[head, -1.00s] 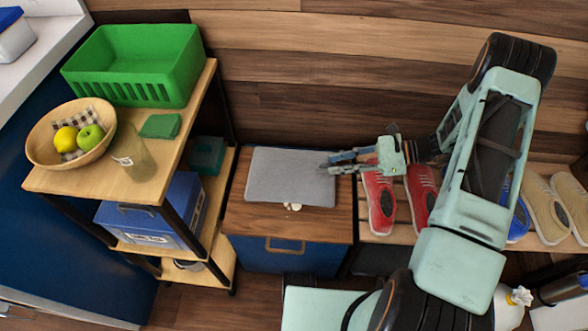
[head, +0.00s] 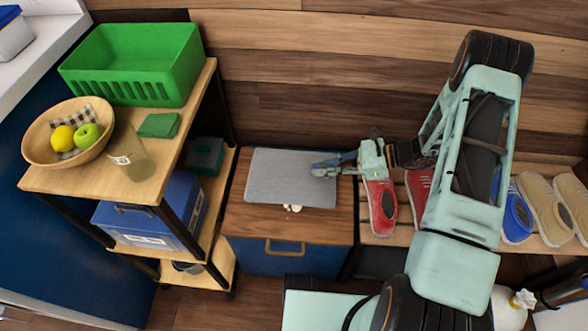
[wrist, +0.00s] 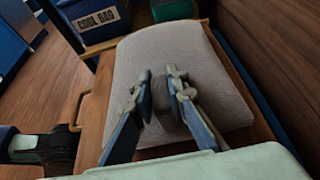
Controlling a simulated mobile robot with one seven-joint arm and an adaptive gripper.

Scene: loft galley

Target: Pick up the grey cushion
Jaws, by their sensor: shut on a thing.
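The grey cushion (head: 285,178) lies flat on the wooden top of a low blue cabinet, and it fills the middle of the wrist view (wrist: 205,70). My gripper (head: 322,170) reaches in from the right over the cushion's right edge. In the wrist view my gripper's fingers (wrist: 166,92) are shut on a pinched fold of the cushion near its edge. The part of the fold between the fingers is partly hidden. The cushion still appears to rest on the cabinet top.
The low cabinet (head: 290,225) has small white items (head: 292,208) at the cushion's front edge. A shelf cart with a green crate (head: 135,65), fruit bowl (head: 45,150) and blue cool box (head: 150,212) stands left. Red shoes (head: 382,207) sit on a rack at right. A wooden wall is behind.

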